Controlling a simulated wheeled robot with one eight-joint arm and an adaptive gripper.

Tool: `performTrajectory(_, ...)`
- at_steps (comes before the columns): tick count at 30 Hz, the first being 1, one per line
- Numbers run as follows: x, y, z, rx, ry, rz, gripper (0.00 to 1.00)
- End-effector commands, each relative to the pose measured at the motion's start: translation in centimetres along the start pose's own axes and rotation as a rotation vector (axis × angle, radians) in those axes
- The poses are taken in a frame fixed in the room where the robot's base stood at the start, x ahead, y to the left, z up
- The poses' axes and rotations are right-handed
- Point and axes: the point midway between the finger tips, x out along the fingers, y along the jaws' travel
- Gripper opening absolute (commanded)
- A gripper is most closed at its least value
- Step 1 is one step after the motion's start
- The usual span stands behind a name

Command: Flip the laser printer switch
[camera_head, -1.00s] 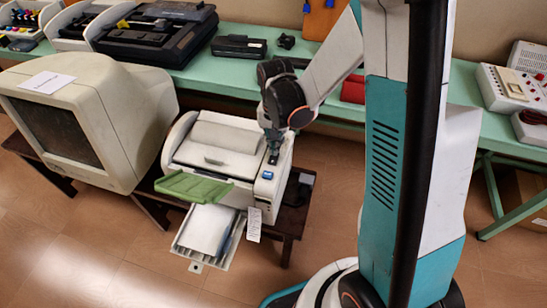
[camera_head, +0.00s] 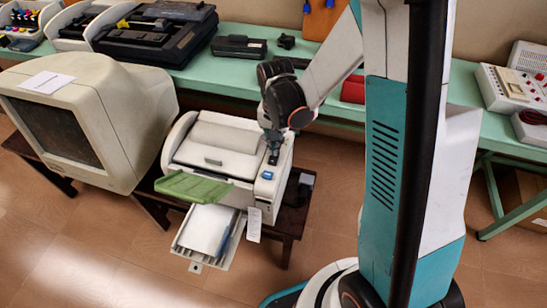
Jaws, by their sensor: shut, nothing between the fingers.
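The laser printer (camera_head: 222,150) is a white box on a low dark table, with a green output flap (camera_head: 194,188) and an open paper tray (camera_head: 208,232) in front. A small blue switch (camera_head: 267,175) shows on top of its right front part. My gripper (camera_head: 273,159) points down over the right side of the printer's top, just behind the blue switch. It is shut and empty. I cannot tell whether its tips touch the printer.
A large beige monitor (camera_head: 125,125) stands close to the left of the printer. A green bench (camera_head: 230,83) with old devices runs behind. A paper tag (camera_head: 254,225) hangs at the printer's front. The floor in front is clear.

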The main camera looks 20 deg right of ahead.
Motion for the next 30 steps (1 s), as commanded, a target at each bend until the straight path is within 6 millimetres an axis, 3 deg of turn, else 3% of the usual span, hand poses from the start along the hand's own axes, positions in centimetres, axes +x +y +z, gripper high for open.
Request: performTrajectory(30,1.4,0.0,0.0,0.000,0.000,0.000,0.00)
